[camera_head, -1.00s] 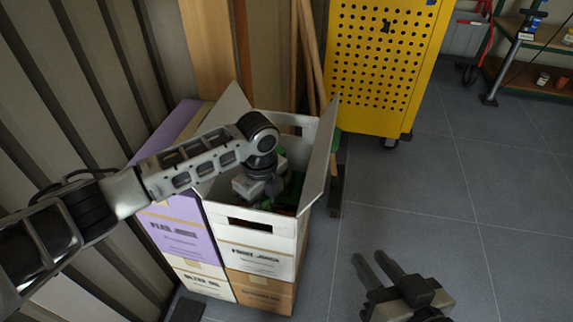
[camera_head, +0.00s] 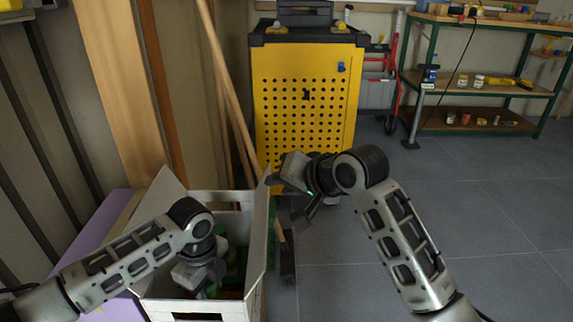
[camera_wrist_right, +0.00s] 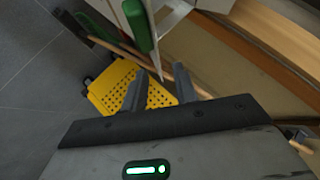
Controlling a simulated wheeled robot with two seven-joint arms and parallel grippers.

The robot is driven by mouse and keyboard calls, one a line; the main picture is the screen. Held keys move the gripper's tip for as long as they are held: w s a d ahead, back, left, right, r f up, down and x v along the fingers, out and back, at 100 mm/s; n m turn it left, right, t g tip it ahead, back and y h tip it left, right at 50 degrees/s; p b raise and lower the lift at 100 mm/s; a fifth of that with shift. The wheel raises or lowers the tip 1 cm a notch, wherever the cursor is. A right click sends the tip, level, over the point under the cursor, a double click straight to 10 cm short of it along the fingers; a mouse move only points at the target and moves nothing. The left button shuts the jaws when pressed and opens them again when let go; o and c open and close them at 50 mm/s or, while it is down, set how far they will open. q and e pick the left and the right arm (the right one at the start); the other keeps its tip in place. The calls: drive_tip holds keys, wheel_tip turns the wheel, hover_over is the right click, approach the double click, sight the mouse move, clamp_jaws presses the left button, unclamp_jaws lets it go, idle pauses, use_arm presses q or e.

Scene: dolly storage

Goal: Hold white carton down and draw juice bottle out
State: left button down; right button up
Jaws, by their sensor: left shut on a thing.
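The white carton (camera_head: 257,285) stands at the lower left of the head view with its flaps up. Green bottles (camera_head: 241,262) show inside it, partly covered by my arm. My left gripper (camera_head: 203,286) reaches down into the carton among them. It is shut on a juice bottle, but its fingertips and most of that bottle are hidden. My right gripper (camera_head: 308,206) is beyond the carton's right flap, apart from it and empty. In the right wrist view its two fingers (camera_wrist_right: 158,92) stand apart. A green rounded thing (camera_wrist_right: 138,25) shows there against white carton panels.
A purple carton (camera_head: 105,225) stands left of the white one. A broom (camera_head: 285,255) and wooden poles (camera_head: 228,110) lean behind and beside it. A yellow perforated cabinet (camera_head: 305,105) is behind, shelves (camera_head: 480,90) at the back right. Floor at the right is clear.

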sight(264, 191)
use_arm(q)
drive_tip(key=shift+s, duration=0.1)
use_arm(e)
wheel_tip(264, 191, up, 4)
drive_tip(key=g+h, duration=0.2)
drive_tip(key=g, duration=0.2)
drive_tip(key=x, duration=1.1)
drive_tip(key=shift+w+d+f, duration=0.25)
drive_tip(key=shift+w+f, duration=0.1)
drive_tip(key=shift+w, duration=0.1)
drive_tip(key=shift+c, duration=0.3)
clamp_jaws()
use_arm(q)
drive_tip(key=c, duration=1.9)
unclamp_jaws()
clamp_jaws()
